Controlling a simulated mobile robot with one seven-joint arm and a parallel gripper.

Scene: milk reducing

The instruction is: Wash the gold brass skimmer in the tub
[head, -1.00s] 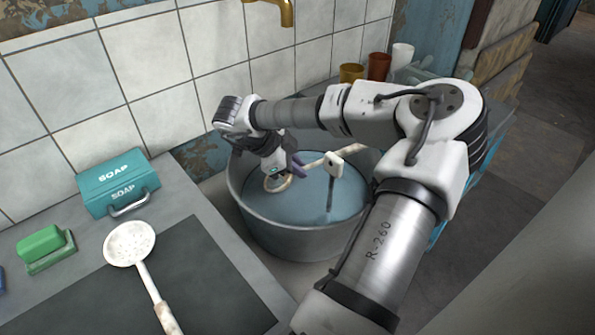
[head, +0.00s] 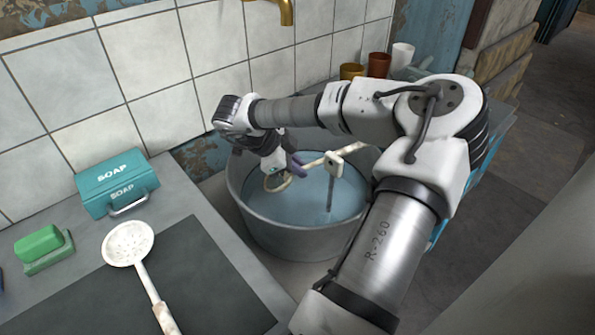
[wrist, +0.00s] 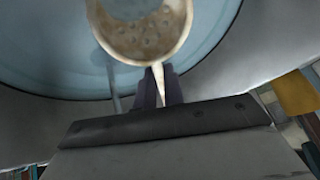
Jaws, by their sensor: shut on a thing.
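The skimmer is in my gripper (head: 294,168), which is shut on its pale handle (head: 322,160). The handle runs to the right towards the tub's far rim. Its round head (head: 275,184) is low in the tub, at or in the water. In the wrist view the perforated, brownish head with a pale rim (wrist: 145,35) shows just beyond my gripper (wrist: 157,88). It looks cream and tan rather than bright gold. The grey metal tub (head: 290,236) holds bluish water (head: 300,207). My wrist hides part of the tub's back left rim.
A white skimmer (head: 129,243), a teal soap box (head: 118,187) and a green sponge (head: 40,243) are on the left counter. Cups (head: 378,66) stand behind; a brass tap (head: 286,12) hangs above.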

